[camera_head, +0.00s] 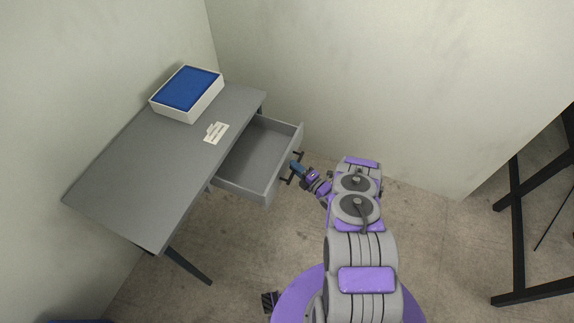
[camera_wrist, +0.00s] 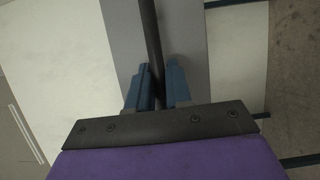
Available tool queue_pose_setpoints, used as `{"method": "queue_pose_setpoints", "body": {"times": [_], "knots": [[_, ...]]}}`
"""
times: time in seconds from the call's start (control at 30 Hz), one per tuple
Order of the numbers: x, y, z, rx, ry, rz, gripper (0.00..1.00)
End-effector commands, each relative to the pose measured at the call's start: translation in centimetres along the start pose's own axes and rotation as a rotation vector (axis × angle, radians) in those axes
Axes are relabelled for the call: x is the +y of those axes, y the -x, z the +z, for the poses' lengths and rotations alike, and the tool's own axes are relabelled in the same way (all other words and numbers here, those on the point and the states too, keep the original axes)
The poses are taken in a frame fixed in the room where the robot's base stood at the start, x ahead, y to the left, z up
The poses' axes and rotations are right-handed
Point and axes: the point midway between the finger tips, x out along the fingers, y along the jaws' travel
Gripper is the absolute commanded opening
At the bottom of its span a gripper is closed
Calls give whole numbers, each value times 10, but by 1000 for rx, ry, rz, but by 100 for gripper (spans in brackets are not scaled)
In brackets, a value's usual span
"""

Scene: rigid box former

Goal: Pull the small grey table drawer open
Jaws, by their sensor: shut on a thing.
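The grey table (camera_head: 140,165) stands in the corner at left in the head view. Its small grey drawer (camera_head: 250,155) is pulled well out from the table's right side, and its inside looks empty. A dark bar handle (camera_head: 288,181) is on the drawer's front. My gripper (camera_head: 296,166) is at this handle, in front of the drawer. In the wrist view my gripper (camera_wrist: 160,90) has its two blue fingers on either side of the dark handle bar (camera_wrist: 150,40), shut on it. The grey drawer front (camera_wrist: 124,40) shows behind the bar.
A white box with a blue inside (camera_head: 187,92) and a white label-like piece (camera_head: 216,132) lie on the tabletop. A black frame (camera_head: 515,210) stands at the far right. The floor between is clear.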

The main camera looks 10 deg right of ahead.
Motion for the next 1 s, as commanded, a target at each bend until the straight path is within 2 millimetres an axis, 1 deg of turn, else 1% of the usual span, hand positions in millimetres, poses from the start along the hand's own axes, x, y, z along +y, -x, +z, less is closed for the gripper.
{"method": "queue_pose_setpoints", "body": {"times": [0.03, 0.1, 0.47, 0.5, 0.7, 1.0], "knots": [[-5, 4, -5, 10, -9, -9, 0], [-5, 7, -4, 11, -9, -9, 0], [-5, 6, -3, 7, -2, -13, 0], [-5, 7, -3, 8, -3, -13, 21], [-4, 8, -1, 8, -5, -7, 40], [-2, 10, 0, 6, -2, -4, 40]]}}
